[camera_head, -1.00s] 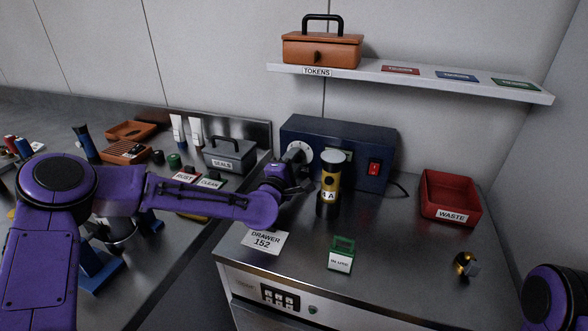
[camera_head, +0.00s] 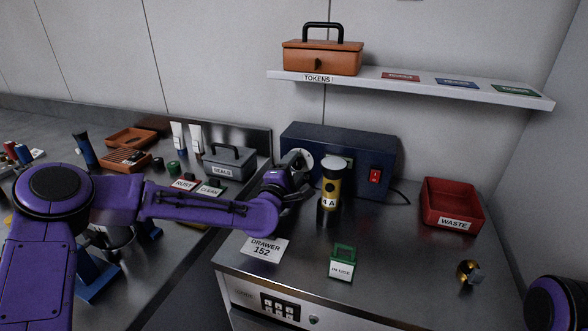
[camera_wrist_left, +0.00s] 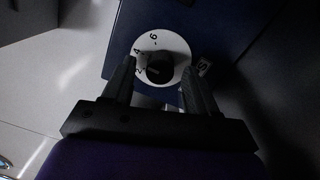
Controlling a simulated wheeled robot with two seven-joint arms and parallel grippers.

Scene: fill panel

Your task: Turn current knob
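The dark blue power box (camera_head: 345,145) stands at the back of the steel bench. Its white round dial (camera_head: 305,160) is on the left part of its front and is partly covered by my left gripper (camera_head: 298,168). In the left wrist view the dial (camera_wrist_left: 178,51) shows printed figures, with a dark knob (camera_wrist_left: 160,68) at its centre. The two fingers of my left gripper (camera_wrist_left: 157,70) are apart, one on each side of the knob. I cannot tell whether they touch it. My right gripper is out of view.
A black and yellow cylinder (camera_head: 331,185) stands close right of the left gripper. A red switch (camera_head: 375,175) is on the box. A green IN USE holder (camera_head: 342,262), a DRAWER 152 card (camera_head: 264,247) and a red WASTE bin (camera_head: 451,203) are on the bench.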

